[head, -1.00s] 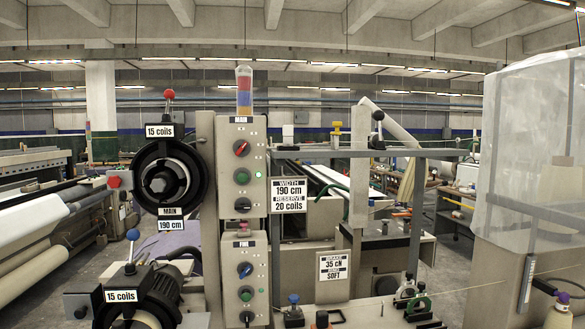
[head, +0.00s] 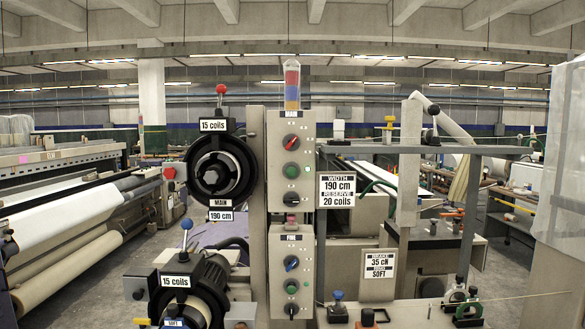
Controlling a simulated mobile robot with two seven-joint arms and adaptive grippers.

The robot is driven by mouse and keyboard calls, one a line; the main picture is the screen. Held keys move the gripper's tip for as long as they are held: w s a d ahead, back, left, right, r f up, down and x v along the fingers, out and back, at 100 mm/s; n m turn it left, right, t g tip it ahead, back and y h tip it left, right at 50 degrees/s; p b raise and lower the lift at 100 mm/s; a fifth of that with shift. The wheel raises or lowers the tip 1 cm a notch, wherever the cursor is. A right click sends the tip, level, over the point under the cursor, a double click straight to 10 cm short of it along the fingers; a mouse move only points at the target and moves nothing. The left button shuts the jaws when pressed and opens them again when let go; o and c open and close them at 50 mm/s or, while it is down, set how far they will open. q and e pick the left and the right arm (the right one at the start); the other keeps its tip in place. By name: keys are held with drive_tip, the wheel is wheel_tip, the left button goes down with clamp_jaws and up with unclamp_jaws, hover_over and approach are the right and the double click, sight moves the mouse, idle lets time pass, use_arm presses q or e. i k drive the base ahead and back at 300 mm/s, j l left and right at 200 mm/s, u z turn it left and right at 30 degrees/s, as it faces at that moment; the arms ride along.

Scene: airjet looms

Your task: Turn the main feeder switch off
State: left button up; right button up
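The main control box (head: 278,160), labelled MAIN, is upright on a post near the middle of the head view. Its red rotary switch (head: 291,141) is at the top, with its handle slanted. A green button (head: 291,170) and a black rotary knob (head: 291,197) are below it. The main feeder (head: 214,174), a black round unit with a red ball on top, is just left of the box. Neither of my grippers is in view.
A signal lamp (head: 292,85) stands on top. A grey rail (head: 430,150) runs right. The floor (head: 95,285) at left is partly clear.

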sight(291, 200)
drive_tip(key=i+l+u, duration=0.1)
drive_tip(key=l, duration=0.35)
drive_tip(key=i+l+u, duration=0.15)
drive_tip(key=l, duration=0.3)
drive_tip(key=i+l+u, duration=0.1)
drive_tip(key=l, duration=0.35)
drive_tip(key=i+l+u, duration=0.1)
drive_tip(key=l, duration=0.35)
